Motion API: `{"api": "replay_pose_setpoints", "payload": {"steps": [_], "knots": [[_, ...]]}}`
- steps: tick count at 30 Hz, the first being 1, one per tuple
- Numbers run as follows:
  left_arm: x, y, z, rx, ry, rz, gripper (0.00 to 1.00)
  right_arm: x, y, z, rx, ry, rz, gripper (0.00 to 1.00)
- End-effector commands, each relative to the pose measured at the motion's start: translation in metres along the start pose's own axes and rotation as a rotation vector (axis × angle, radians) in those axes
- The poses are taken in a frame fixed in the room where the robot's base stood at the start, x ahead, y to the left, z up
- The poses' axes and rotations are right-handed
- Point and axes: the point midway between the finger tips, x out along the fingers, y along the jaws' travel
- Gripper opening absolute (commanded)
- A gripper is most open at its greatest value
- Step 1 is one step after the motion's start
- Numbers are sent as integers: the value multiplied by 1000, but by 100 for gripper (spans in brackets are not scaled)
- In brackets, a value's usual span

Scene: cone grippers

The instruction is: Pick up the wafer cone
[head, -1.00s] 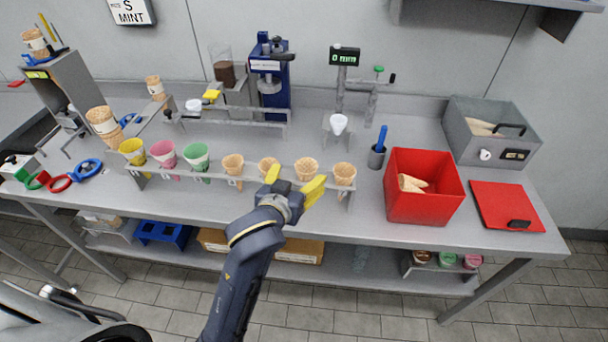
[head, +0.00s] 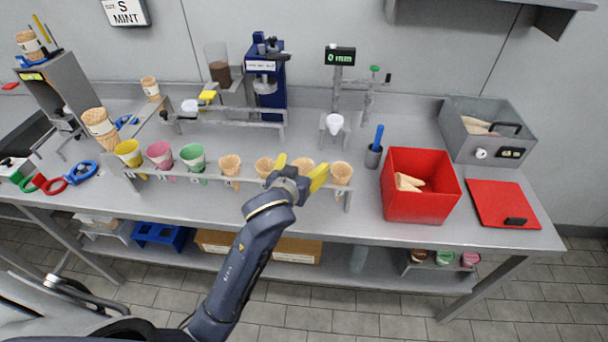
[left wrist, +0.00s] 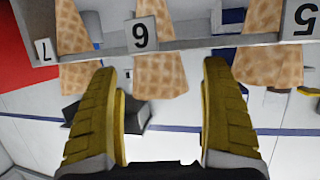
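Several wafer cones stand in a rack (head: 215,181) along the front of the counter. One wafer cone (head: 303,165) stands between the yellow fingertips of my left gripper (head: 299,172) in the head view. In the left wrist view this cone (left wrist: 160,75) sits behind the label 6, centred beyond the open fingers (left wrist: 162,66). A gap shows on both sides, and no contact is visible. Neighbouring cones (head: 264,167) and (head: 341,173) stand to either side; they also show in the left wrist view by labels 5 (left wrist: 268,55) and 7 (left wrist: 72,30). My right gripper is out of view.
Yellow, pink and green cups (head: 160,153) fill the rack's left end. A red bin (head: 420,198) with cones inside stands right of the rack, beside a red board (head: 502,206). A dispenser with a white nozzle (head: 334,124) stands behind. The counter's front edge is clear.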

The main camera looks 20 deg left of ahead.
Motion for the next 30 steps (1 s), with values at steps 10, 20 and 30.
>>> {"api": "replay_pose_setpoints", "payload": {"steps": [10, 20, 30], "knots": [[0, 0, 0, 0, -1, 0, 41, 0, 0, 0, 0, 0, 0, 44], [0, 0, 0, 0, -1, 0, 35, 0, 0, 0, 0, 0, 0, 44], [-9, 0, -25, -3, 4, 0, 35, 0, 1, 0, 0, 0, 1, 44]]}}
